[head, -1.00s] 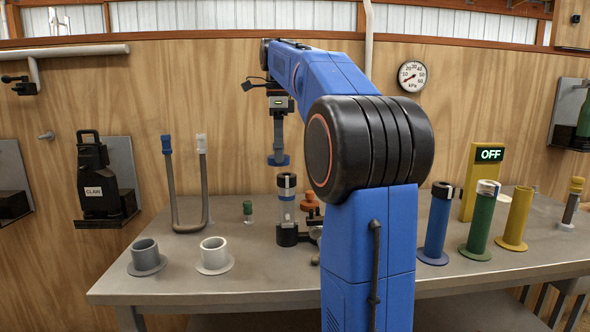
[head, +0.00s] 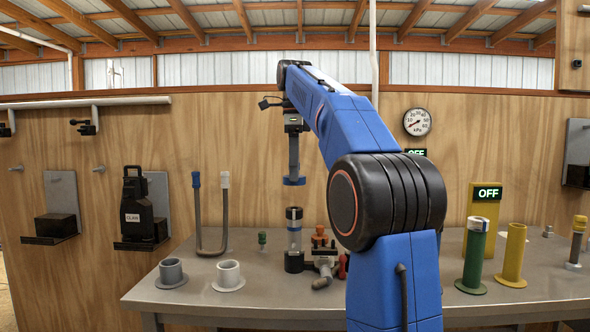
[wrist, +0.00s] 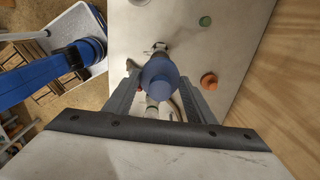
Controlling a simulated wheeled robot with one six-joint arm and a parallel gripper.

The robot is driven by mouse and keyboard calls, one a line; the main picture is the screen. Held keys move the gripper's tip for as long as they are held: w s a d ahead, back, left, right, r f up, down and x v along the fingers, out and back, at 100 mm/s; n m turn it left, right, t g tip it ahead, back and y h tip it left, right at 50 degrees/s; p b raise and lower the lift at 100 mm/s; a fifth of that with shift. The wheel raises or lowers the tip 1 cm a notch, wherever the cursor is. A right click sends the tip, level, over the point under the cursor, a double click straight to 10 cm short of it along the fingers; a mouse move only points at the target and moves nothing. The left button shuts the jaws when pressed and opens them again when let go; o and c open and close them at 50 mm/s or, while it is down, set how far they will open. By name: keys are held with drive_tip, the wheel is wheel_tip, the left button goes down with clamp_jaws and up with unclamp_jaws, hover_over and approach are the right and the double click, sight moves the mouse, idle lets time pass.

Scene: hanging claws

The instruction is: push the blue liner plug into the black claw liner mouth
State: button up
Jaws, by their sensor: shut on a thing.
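In the head view the plug is in line above the mouth, with a visible gap between. In the wrist view the plug hides the mouth.
An orange knob (head: 319,236), grey fittings (head: 323,262) and a green plug (head: 262,239) are near the claw. Grey (head: 171,272) and white (head: 229,275) cups stand front left. Green (head: 474,255) and yellow (head: 511,255) stands are right. My arm hides part of the bench.

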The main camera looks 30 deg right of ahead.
hover_over(294, 208)
drive_tip(key=shift+f, duration=2.85)
drive_tip(key=shift+f, duration=1.35)
drive_tip(key=o, duration=1.1)
drive_tip(key=shift+r, duration=3.7)
drive_tip(key=shift+s, duration=0.1)
